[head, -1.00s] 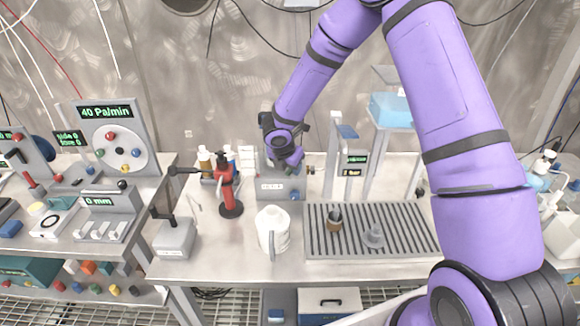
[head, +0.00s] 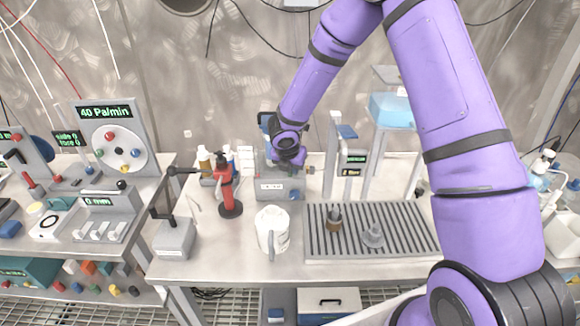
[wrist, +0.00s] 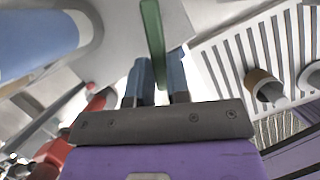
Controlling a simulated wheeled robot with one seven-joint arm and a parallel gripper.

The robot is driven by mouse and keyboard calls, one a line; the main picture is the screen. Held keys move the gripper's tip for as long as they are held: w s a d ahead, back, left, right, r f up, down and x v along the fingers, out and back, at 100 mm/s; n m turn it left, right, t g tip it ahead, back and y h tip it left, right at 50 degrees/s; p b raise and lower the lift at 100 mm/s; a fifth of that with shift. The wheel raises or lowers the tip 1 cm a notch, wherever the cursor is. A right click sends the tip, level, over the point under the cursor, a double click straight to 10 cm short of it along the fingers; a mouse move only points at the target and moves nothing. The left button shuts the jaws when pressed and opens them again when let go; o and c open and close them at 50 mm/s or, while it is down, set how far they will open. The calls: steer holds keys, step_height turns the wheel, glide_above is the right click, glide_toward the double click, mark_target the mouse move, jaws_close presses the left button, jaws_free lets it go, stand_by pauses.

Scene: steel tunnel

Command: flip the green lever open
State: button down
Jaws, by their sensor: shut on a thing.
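The green lever (wrist: 152,38) shows in the wrist view as a thin green bar. It runs down between the two dark fingers of my gripper (wrist: 160,82). The gripper is shut on the lever. In the head view my gripper (head: 290,158) is at the grey box (head: 278,188) at the back middle of the bench. The wrist and fingers cover the lever there, so I cannot tell its angle.
A white jug (head: 271,229) stands in front. A slatted tray (head: 410,250) with small cups lies to the right. A stand with a blue tank (head: 392,108) rises behind it.

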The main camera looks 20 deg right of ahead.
steer(key=shift+s+d+n+t+y, duration=0.15)
steer(key=shift+d+n+y, duration=0.1)
steer(key=shift+n, duration=0.45)
steer(key=shift+s+d+n+t+y, duration=0.1)
steer(key=shift+s+d+n+y, duration=0.15)
steer(key=shift+n, duration=0.45)
steer(key=shift+s+d+n+t+y, duration=0.1)
steer(key=shift+d+n+y, duration=0.15)
steer(key=shift+n, duration=0.45)
steer(key=shift+d, duration=0.1)
steer(key=c, duration=1.1)
jaws_free()
steer(key=v, duration=1)
steer(key=shift+s+r, duration=0.1)
steer(key=shift+r, duration=0.25)
